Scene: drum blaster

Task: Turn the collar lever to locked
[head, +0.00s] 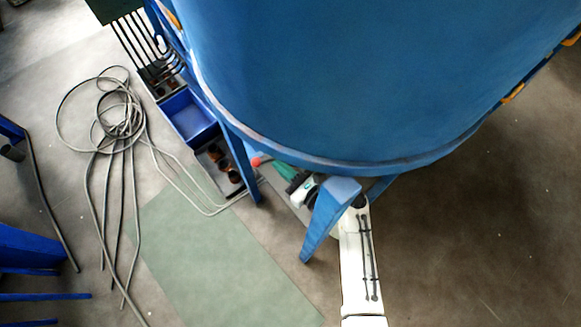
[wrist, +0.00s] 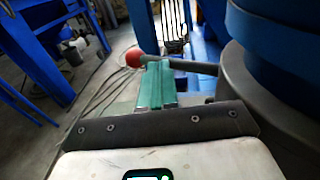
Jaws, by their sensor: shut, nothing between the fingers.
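The collar lever is a dark rod with a red ball knob (wrist: 134,57). In the wrist view the rod (wrist: 203,67) runs from the knob rightward to the grey collar (wrist: 240,80) under the blue drum. My gripper (wrist: 160,66) has green fingers shut together with nothing between them. The fingertips are at the rod, just right of the knob; I cannot tell whether they touch it. In the head view the red knob (head: 257,161) shows just left of my gripper (head: 275,168), below the drum's rim. The collar and most of the rod are hidden there.
The big blue drum (head: 350,80) overhangs my arm in the head view. A blue leg (head: 330,215) stands close beside my wrist. A blue bin (head: 188,117) and a tray of brown pieces (head: 222,165) lie to the left. Coiled hose (head: 120,120) covers the floor farther left.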

